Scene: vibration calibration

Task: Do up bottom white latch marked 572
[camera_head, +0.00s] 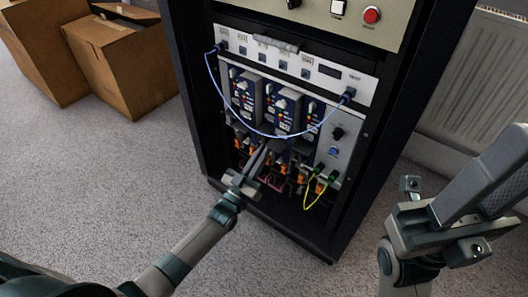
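The rack front holds a row of dark blue modules (280,105) with pale handle-like parts. Small orange parts (301,178) sit low below them, among cables. The number 572 is too small to read, so I cannot tell which part is the bottom white latch. My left gripper (264,150) reaches in from the lower left, its fingers pointing up at the lower edge of the modules. Its tips overlap the dark area there, and contact and opening are unclear. My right gripper (490,180) is right of the rack, away from the modules, its fingers running toward the right edge.
A blue cable (262,134) loops across the module fronts. A yellow-green cable (307,197) hangs at the lower right. A red button (371,15) is on the upper panel. Cardboard boxes (125,65) stand at left, a radiator (470,75) at right. Carpet (90,185) is clear at left.

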